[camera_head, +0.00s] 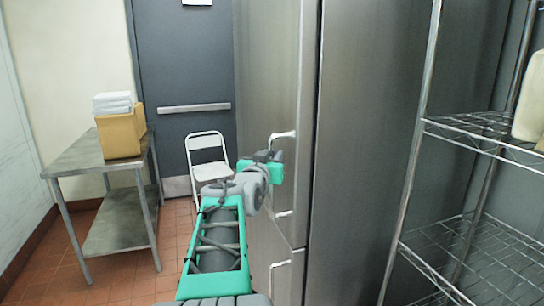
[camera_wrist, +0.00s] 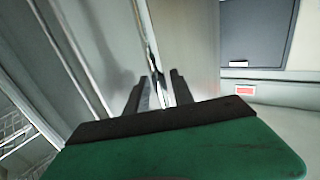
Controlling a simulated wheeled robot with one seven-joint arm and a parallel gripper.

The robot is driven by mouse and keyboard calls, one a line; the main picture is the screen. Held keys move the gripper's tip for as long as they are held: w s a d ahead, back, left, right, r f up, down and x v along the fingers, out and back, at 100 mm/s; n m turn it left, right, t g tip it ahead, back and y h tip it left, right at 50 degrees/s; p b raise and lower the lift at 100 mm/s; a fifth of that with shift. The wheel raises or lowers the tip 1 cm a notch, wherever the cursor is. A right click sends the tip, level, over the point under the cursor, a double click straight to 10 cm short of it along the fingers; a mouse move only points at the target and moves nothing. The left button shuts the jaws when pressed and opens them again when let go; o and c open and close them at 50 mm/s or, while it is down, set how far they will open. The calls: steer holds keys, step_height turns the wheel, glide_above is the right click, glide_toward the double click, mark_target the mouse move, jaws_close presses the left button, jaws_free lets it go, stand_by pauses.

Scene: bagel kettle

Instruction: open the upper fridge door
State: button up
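The upper fridge door (camera_head: 268,70) is a tall steel panel in the head view and looks closed. Its pale handle (camera_head: 284,134) shows at its upper and lower ends; my gripper (camera_head: 272,157) hides part of the stretch between them. In the wrist view my gripper (camera_wrist: 159,88) has its two dark fingers apart, with a narrow pale bar, seemingly the handle (camera_wrist: 155,62), running between them. Gaps seem to show beside the bar, so the fingers look around it rather than clamped. Contact cannot be told. The lower fridge door's handle (camera_head: 274,268) is below.
A wire shelf rack (camera_head: 480,140) stands on the right. A white folding chair (camera_head: 208,160) stands left of the fridge before a grey door (camera_head: 185,60). A steel table (camera_head: 75,158) with a yellow box (camera_head: 122,135) is at left. Tiled floor between is clear.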

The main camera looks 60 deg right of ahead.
jaws_close()
stand_by(1.1)
